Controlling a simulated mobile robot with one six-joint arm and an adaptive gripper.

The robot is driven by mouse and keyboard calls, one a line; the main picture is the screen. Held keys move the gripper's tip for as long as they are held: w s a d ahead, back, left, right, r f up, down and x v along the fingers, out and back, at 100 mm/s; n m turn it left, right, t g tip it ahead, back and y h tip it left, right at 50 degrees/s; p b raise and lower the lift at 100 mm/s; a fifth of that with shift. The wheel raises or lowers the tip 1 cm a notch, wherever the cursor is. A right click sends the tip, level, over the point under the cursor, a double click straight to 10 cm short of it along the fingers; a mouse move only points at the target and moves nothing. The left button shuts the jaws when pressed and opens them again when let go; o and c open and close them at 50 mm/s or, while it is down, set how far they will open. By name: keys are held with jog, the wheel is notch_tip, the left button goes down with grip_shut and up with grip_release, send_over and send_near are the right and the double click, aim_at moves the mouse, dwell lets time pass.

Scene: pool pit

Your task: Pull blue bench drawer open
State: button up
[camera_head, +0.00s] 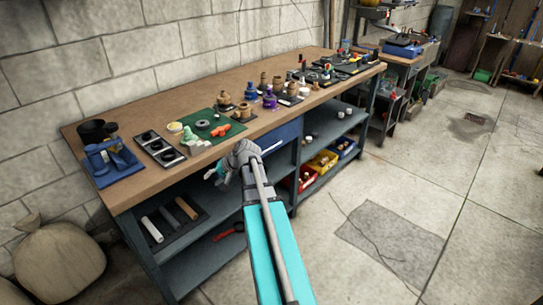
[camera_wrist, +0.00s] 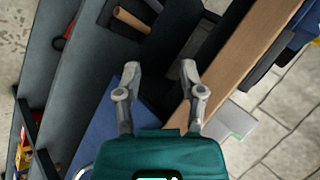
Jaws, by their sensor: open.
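The blue drawer (camera_head: 283,135) sits under the wooden top of the workbench (camera_head: 172,183), near the middle of its front. It looks shut. A pale bar handle (camera_head: 272,148) shows on its front, just right of my gripper. My gripper (camera_head: 221,171) is at the bench front, left of the handle, and hides the drawer's left part. In the wrist view my gripper (camera_wrist: 160,72) is open and empty, its fingers spread over the dark gap beside the drawer. The blue drawer front (camera_wrist: 104,125) lies behind the left finger. A curved silver piece, perhaps the handle (camera_wrist: 82,173), shows at the bottom.
The bench top holds a blue vise (camera_head: 105,160), a green mat (camera_head: 212,128) and several small parts. Shelves below hold rollers (camera_head: 170,220) and red, yellow and blue bins (camera_head: 323,162). A sack (camera_head: 58,262) stands at left.

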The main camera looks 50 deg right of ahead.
jog(key=s+d+f+m+t+h+b, duration=0.1)
jog(key=d+m+t+b, duration=0.15)
jog(key=d, duration=0.65)
jog(key=s+d+f+m+t+h+b, duration=0.15)
jog(key=d+b, duration=0.25)
jog(key=d, duration=0.4)
jog(key=m+t+h+b, duration=0.3)
jog(key=m+t+b, duration=0.1)
jog(key=m+b, duration=0.1)
send_near(272, 148)
jog(key=f+v, duration=0.1)
jog(key=v, duration=0.2)
jog(key=shift+s+d+r+y, duration=0.2)
jog(key=shift+d+r+y, duration=0.05)
jog(key=shift+d+r, duration=0.05)
jog(key=shift+w, duration=0.2)
jog(key=b+x, duration=0.3)
jog(key=x, duration=1)
jog(key=shift+w, duration=0.25)
grip_shut()
